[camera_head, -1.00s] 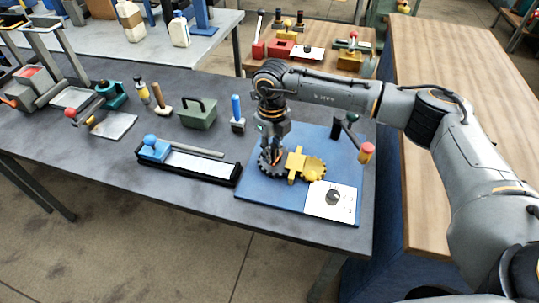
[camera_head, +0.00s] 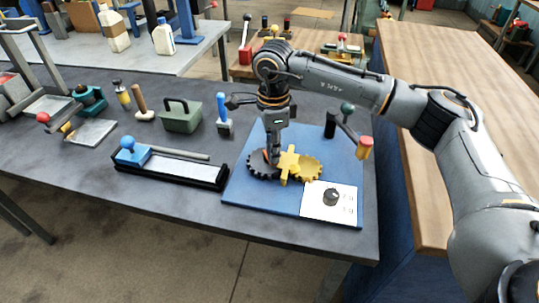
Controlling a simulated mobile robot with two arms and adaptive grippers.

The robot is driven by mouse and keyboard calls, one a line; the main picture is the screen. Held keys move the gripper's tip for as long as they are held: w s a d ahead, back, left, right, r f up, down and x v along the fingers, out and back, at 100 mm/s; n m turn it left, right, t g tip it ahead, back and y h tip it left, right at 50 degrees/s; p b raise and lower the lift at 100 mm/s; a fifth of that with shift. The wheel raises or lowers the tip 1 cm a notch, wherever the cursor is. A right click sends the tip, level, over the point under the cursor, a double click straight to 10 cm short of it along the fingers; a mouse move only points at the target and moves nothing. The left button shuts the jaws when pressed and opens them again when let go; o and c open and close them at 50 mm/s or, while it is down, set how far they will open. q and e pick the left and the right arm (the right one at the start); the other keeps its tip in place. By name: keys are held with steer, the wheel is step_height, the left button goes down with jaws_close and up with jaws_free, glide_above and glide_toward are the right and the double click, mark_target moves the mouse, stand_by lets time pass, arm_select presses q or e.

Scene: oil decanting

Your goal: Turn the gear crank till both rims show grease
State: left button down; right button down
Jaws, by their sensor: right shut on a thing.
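The dark toothed gear (camera_head: 257,172) lies on a blue board (camera_head: 242,197) at the table's right end. A yellow gear (camera_head: 310,171) sits to its right, with a yellow block (camera_head: 289,160) between them. My right gripper (camera_head: 271,160) points down over the dark gear, just left of the yellow block. It is shut on the gear crank, whose handle is mostly hidden by the fingers. I cannot make out grease on either rim. My left gripper is not in view.
A white panel with a black knob (camera_head: 331,197) is at the board's front right. A post with a red-ended arm (camera_head: 364,146) stands behind it. A black tray (camera_head: 206,182), a brush (camera_head: 224,113) and a green box (camera_head: 181,117) are to the left.

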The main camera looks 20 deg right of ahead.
steer(key=n, duration=0.1)
steer(key=n+b, duration=0.1)
steer(key=shift+w+d+f+n+b, duration=0.1)
steer(key=shift+w+d+n+b, duration=0.05)
steer(key=shift+d+n+b, duration=0.2)
steer(key=n, duration=0.1)
steer(key=n+b, duration=0.1)
steer(key=n, duration=0.1)
steer(key=shift+w+d, duration=0.1)
steer(key=shift+d, duration=0.25)
steer(key=shift+w+d+n+b, duration=0.2)
steer(key=shift+n+b, duration=0.1)
steer(key=shift+n, duration=0.8)
steer(key=shift+w+d+n+b, duration=0.2)
steer(key=shift+n+b, duration=0.1)
steer(key=shift+n, duration=0.75)
steer(key=c, duration=1.1)
jaws_free()
steer(key=shift+c, duration=0.2)
steer(key=shift+r, duration=0.2)
